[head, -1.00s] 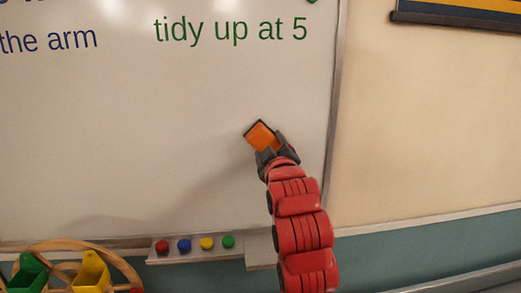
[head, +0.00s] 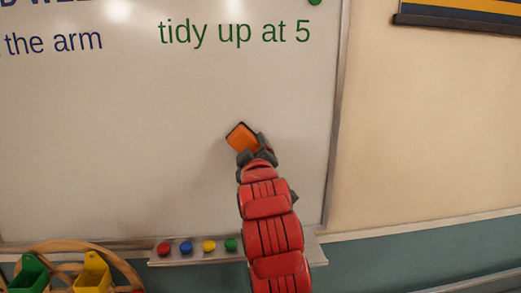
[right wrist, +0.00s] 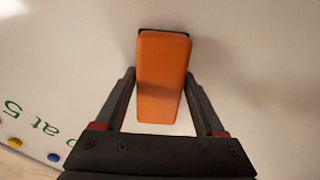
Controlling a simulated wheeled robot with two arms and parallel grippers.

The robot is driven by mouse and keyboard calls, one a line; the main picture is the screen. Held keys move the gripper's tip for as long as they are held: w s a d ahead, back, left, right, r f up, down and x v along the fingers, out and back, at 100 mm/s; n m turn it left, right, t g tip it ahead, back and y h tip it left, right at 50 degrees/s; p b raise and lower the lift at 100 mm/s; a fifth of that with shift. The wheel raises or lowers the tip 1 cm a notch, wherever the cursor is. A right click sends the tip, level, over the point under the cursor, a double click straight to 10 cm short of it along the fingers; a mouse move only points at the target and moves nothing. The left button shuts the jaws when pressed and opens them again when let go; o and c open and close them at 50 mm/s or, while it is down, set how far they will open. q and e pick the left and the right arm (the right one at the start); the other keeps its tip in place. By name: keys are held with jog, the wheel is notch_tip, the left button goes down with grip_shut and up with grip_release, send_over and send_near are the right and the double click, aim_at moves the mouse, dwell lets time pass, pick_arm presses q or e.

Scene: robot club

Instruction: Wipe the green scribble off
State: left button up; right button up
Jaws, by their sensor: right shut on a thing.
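An orange eraser (head: 241,138) with a dark felt side is against or very close to the whiteboard (head: 110,150); contact is hard to tell. My right gripper (head: 255,153) is shut on it, and the eraser (right wrist: 162,80) sits between both fingers in the right wrist view. Green writing "tidy up at 5" (head: 235,32) is on the board above the eraser. The board around the eraser looks clean in the head view, and no green scribble shows. Part of the writing also shows at the left of the right wrist view (right wrist: 35,122). My left gripper is not in view.
A ledge (head: 195,260) under the board holds red, blue, yellow and green magnets (head: 230,244). Below left are a green bin (head: 30,275), a yellow bin (head: 92,272) and a wooden arc.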

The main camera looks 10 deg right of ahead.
aim_at(225, 146)
jog(key=shift+a+f, duration=0.1)
jog(key=shift+a, duration=3.05)
jog(key=s, duration=0.6)
jog(key=shift+s, duration=0.1)
jog(key=s, duration=0.3)
jog(key=shift+p, duration=0.3)
